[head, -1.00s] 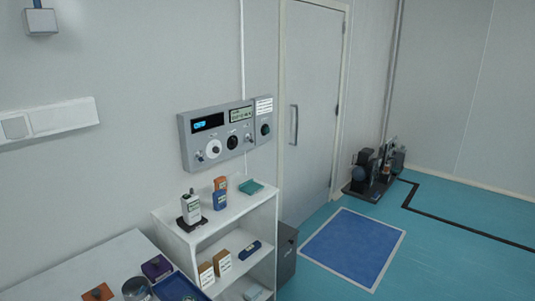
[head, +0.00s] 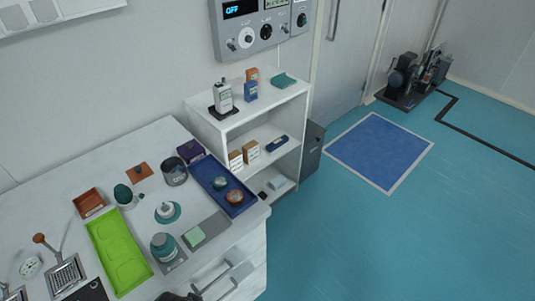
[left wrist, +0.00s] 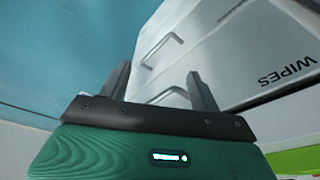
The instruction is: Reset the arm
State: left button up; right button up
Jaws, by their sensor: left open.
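My left gripper (left wrist: 158,88) shows in the left wrist view, its two dark fingers apart with nothing between them. Its green housing fills the bottom of that view. Beyond the fingers is the white drawer front (left wrist: 215,45) with metal handles and the word WIPES; the fingers look apart from it, but the exact gap is hard to tell. In the head view only a dark piece shows at the bottom edge by the bench, and I cannot tell what it is. My right gripper is in neither view.
The white bench (head: 150,140) holds a lime green tray (head: 120,262), a blue tray (head: 236,207), jars and small boxes. A white shelf unit (head: 262,116) stands beside it, under a grey control panel (head: 262,42).

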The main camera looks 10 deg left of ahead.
pick_arm(q)
jog(key=s+f+g, duration=0.1)
jog(key=s+f, duration=0.2)
jog(key=f, duration=0.9)
jog(key=s+f, duration=0.3)
jog(key=f, duration=0.9)
jog(key=s+a+f+g, duration=0.1)
jog(key=s+a+f, duration=0.2)
jog(key=s+f, duration=1.1)
jog(key=shift+s+a, duration=0.4)
jog(key=shift+s, duration=0.7)
